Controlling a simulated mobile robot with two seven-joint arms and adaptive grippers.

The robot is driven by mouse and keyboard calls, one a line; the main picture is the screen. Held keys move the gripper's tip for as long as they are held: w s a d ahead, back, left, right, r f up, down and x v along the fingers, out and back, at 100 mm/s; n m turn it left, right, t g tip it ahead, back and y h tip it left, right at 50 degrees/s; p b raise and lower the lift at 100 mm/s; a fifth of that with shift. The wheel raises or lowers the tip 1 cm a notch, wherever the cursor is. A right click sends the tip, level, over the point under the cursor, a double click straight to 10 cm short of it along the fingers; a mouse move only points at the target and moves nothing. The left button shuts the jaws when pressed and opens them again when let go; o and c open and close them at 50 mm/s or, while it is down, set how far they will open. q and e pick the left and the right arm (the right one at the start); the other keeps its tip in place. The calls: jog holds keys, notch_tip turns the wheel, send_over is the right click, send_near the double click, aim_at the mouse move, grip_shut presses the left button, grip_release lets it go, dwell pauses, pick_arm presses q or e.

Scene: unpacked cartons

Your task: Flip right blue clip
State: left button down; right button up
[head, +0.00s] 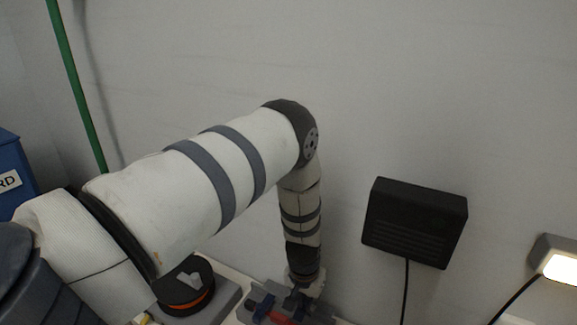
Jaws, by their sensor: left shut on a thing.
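My left arm reaches down to a grey fixture (322,318) at the bottom of the head view. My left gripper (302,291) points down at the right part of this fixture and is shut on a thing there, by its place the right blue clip. The fingers hide that clip, so its angle cannot be told. A dark blue piece (262,307) shows on the left part of the fixture, apart from the gripper. A red part (281,319) lies between them, cut by the lower edge of the view. My right gripper is not in view.
A black box (415,222) with a cable hangs on the wall to the right, near a lit lamp (557,262). A black round object with an orange band (188,300) sits left of the fixture. A green pole (77,85) and blue bin (14,175) stand at left.

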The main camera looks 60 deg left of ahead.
aim_at(300, 312)
pick_arm(q)
jog(key=shift+s+d, duration=0.1)
jog(key=shift+s+d+f+p, duration=0.25)
jog(key=shift+s+d+f, duration=0.15)
jog(key=shift+s, duration=0.25)
jog(key=shift+s+d+f+p, duration=0.25)
jog(key=shift+s+d+f, duration=0.1)
jog(key=shift+s, duration=0.3)
jog(key=shift+f, duration=0.1)
jog(key=shift+s+d+f+b, duration=0.25)
jog(key=shift+s+f, duration=0.25)
jog(key=shift+f, duration=0.3)
jog(key=shift+s+d+f+b, duration=0.1)
jog(key=shift+s+d+f, duration=0.2)
jog(key=shift+s+f, duration=0.35)
jog(key=c, duration=1.7)
grip_release()
jog(key=shift+w+f, duration=0.1)
jog(key=shift+w, duration=0.05)
jog(key=shift+w+a, duration=0.15)
